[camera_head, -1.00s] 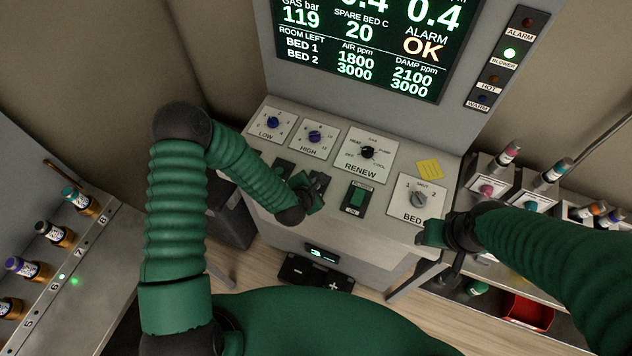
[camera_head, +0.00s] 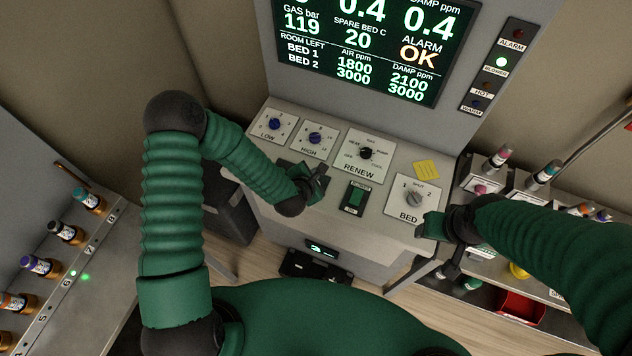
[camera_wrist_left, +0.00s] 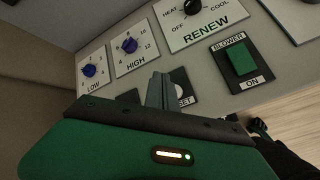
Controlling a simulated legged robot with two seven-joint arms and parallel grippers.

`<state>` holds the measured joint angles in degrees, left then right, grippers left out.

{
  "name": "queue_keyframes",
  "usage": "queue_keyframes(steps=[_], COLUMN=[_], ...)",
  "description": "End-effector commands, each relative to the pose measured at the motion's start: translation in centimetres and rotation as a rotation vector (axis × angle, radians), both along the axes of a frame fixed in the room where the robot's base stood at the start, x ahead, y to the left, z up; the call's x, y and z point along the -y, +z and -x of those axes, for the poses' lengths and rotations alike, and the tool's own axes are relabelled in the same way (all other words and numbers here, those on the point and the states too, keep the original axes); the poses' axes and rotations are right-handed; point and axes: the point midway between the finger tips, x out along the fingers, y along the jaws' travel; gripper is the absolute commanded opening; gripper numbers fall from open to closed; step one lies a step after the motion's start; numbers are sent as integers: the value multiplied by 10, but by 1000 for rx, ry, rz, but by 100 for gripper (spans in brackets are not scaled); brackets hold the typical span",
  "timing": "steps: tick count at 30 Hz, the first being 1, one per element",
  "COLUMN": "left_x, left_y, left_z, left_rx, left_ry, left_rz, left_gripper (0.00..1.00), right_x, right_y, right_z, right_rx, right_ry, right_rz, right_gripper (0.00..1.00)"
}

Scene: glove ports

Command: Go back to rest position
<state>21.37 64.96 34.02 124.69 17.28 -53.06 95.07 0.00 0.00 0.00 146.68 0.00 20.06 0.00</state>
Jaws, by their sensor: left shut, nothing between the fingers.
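My left gripper (camera_head: 318,178) hangs over the front left part of the control panel (camera_head: 385,200), beside the green blower switch (camera_head: 355,196). In the left wrist view its fingers (camera_wrist_left: 161,92) are together with nothing between them, partly covering a small plate whose label ends in "ET". My right gripper (camera_head: 430,224) is at the panel's front right edge, below the BED knob (camera_head: 414,198). The head view does not show whether its fingers are open or shut.
A screen (camera_head: 372,45) above the panel reads ALARM OK. A left shelf (camera_head: 100,260) holds several capped bottles. A yellow note (camera_head: 426,169) lies on the panel.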

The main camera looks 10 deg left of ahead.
Motion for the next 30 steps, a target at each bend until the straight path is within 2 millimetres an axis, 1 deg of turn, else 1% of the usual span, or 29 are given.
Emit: queue_keyframes(steps=[11,14,17,18,20,21,23,24,26,27,30], left_x=[0,0,0,-2,-10,-17,-31,-40,-54,-62,-76], left_y=[0,-5,-15,-19,-25,-26,-26,-25,-22,-20,-14], left_z=[0,1,10,17,33,46,68,85,111,127,162], left_rx=[1,-3,-22,-36,-64,-86,-122,-145,-177,-193,-213], left_ry=[-1,-72,-319,-464,-705,-867,-1103,-1254,-1462,-1586,-1823], left_rz=[-1,-51,-229,-336,-512,-629,-787,-880,-992,-1047,-1129], left_gripper=[0,0,0,0,0,0,0,0,0,0,0], right_x=[0,0,0,0,0,0,0,0,0,0,0], right_y=[0,-10,-39,-54,-79,-94,-115,-128,-146,-156,-171], right_z=[0,0,0,0,0,0,0,0,0,0,0], right_rx=[0,0,0,0,0,-1,-1,-1,-1,-1,0], right_ry=[0,0,0,0,0,0,0,0,0,0,0], right_rz=[0,0,0,0,0,0,0,0,0,0,0], right_gripper=[55,55,55,55,55,55,55,55,55,55,55])
